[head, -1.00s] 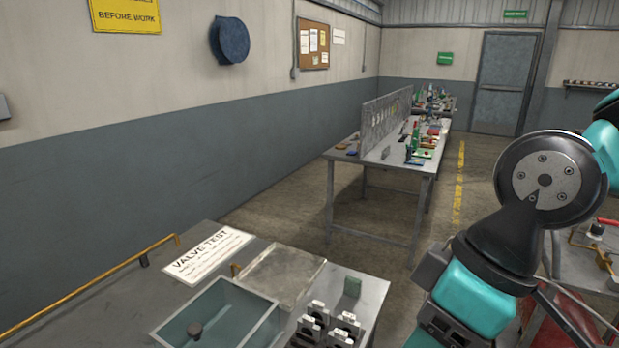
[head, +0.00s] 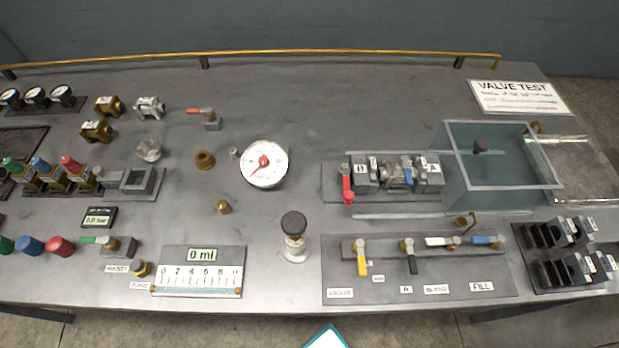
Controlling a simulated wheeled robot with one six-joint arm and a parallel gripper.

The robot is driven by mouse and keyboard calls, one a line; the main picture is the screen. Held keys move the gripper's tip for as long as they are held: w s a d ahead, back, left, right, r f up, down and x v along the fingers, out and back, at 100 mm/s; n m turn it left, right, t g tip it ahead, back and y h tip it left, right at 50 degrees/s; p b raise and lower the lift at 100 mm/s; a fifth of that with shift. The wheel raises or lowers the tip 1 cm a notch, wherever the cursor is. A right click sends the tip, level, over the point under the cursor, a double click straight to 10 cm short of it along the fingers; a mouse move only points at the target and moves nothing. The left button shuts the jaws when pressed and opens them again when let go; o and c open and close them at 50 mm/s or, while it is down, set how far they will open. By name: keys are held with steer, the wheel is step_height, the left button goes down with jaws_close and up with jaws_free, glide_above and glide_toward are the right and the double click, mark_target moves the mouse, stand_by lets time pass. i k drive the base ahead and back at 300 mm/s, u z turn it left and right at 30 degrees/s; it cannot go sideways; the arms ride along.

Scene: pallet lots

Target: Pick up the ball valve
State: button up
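Several valve-like parts lie on the grey test bench; which one is the ball valve is not certain. A small grey valve with an orange-red lever (head: 212,120) lies alone at the upper left of centre. A metal valve with a blue lever (head: 396,175) sits between the grey blocks of a fixture plate, with a red lever at its left. A silver valve body (head: 148,107) and two brass bodies, one upper (head: 108,106) and one lower (head: 95,130), lie farther left. My gripper is not in view; only a teal-edged piece, probably mine, shows at the bottom edge.
A glass-walled tank (head: 500,185) stands at the right, beside a VALVE TEST sign (head: 517,97). A gauge (head: 264,164) and a dark-knobbed post (head: 295,245) stand near the middle. A lever manifold (head: 420,246) lies in front. A yellow rail (head: 300,54) runs along the back. The bench's upper middle is clear.

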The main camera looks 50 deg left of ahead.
mark_target(392, 174)
steer(key=u, duration=1.6)
steer(key=k, duration=0.3)
steer(key=z, duration=0.4)
steer(key=i, duration=0.45)
steer(key=u, duration=0.05)
